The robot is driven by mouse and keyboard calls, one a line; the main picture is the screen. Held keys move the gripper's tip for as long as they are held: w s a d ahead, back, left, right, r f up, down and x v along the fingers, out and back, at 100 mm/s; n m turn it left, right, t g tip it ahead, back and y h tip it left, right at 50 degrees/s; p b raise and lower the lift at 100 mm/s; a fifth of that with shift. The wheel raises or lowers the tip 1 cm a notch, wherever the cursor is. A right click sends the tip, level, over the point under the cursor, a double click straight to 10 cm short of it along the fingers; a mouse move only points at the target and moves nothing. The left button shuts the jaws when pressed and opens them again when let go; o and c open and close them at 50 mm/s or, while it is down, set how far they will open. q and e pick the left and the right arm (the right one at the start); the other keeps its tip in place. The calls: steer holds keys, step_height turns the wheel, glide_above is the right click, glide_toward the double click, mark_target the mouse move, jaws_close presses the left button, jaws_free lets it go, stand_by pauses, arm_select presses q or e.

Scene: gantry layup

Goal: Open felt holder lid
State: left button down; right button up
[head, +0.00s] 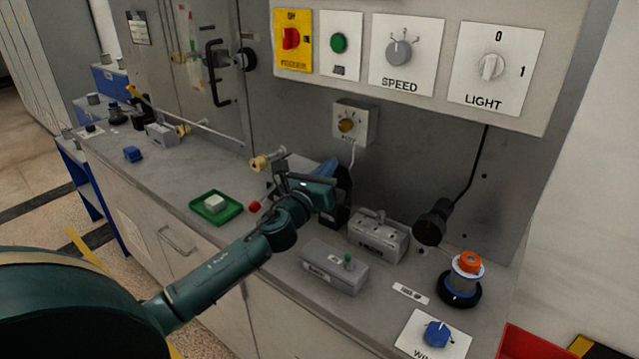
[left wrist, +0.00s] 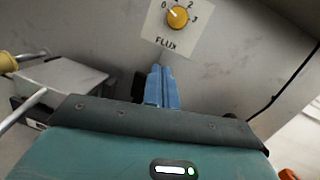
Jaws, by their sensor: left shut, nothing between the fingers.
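My left gripper (head: 329,166) is above the counter in front of the back panel, with its blue fingers together and nothing between them. The fingers also show in the left wrist view (left wrist: 160,86), pointing at the panel below the yellow dial. No box can be read for sure as the felt holder. A grey box with a metal piece on top (head: 378,238) and a grey box with a small green knob (head: 335,268) stand right of the gripper, apart from it. A grey box (left wrist: 75,76) lies left of the fingers in the left wrist view. My right gripper is not in view.
A flux dial plate (head: 350,124) is on the panel behind the gripper. A green tray (head: 231,209) with a white block lies left on the counter. A rod with a brass knob (head: 260,163) is close beside the gripper. A black torch-like thing (head: 431,224) hangs on a cord.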

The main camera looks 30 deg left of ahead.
arm_select(q)
steer(key=shift+w+d+r+p, duration=0.1)
steer(key=shift+w+r+p, duration=0.5)
steer(key=shift+w, duration=0.45)
steer(key=shift+w+d+r+p, duration=0.1)
steer(key=shift+w+r+p, duration=0.25)
steer(key=shift+w+r, duration=0.55)
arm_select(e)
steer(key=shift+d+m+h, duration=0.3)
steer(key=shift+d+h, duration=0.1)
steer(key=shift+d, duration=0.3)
arm_select(q)
steer(key=shift+w+f, duration=0.15)
steer(key=shift+w, duration=0.1)
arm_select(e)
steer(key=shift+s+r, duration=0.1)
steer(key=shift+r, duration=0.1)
